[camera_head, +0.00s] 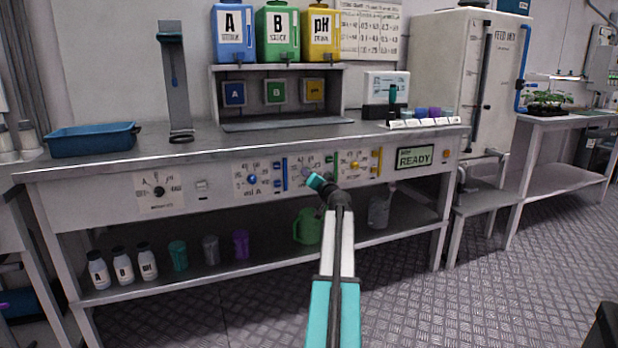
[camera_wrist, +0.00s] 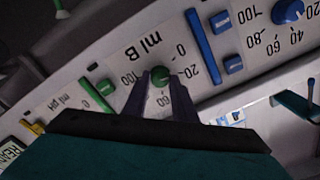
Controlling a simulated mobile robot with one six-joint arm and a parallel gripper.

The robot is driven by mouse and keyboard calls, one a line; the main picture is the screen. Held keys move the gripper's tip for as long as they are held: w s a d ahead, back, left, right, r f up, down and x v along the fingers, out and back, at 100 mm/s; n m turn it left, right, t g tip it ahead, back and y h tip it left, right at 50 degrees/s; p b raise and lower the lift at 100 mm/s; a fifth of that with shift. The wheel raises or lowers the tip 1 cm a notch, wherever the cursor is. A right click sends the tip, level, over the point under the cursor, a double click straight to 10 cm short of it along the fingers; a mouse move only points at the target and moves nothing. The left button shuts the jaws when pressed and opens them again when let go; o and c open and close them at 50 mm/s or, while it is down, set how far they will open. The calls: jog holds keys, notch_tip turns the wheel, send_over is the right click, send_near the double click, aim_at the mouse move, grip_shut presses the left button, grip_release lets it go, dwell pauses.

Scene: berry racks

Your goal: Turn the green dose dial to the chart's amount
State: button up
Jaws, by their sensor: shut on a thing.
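The green dose dial (camera_wrist: 160,74) sits on the white "ml B" scale plate (camera_wrist: 140,53) in the wrist view, with 0, 20, 60 and 100 readable around it. My gripper (camera_wrist: 161,82) has its two dark fingers closed on either side of the dial. I cannot tell where the dial points. In the head view my gripper (camera_head: 311,177) reaches the middle of the bench's front panel and hides the dial. The chart (camera_head: 371,30) hangs on the back wall; its figures are too small to read.
The blue dial (camera_head: 252,180) and its blue slider (camera_head: 281,174) are left of my gripper. The yellow dial (camera_head: 354,166) is to the right, then a READY display (camera_head: 414,158). In the wrist view a green slider (camera_wrist: 98,96) is beside the green dial.

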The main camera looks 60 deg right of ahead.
jog(key=m+p, duration=0.1)
jog(key=m, duration=0.2)
jog(key=m+p, duration=0.1)
jog(key=m, duration=0.2)
jog(key=m+p, duration=0.2)
jog(key=m, duration=0.2)
jog(key=shift+w+a+r, duration=0.15)
jog(key=shift+w, duration=0.2)
jog(key=o, duration=1)
jog(key=shift+o, duration=0.2)
jog(key=shift+s, duration=0.15)
jog(key=shift+s+f, duration=0.1)
jog(key=shift+f, duration=0.1)
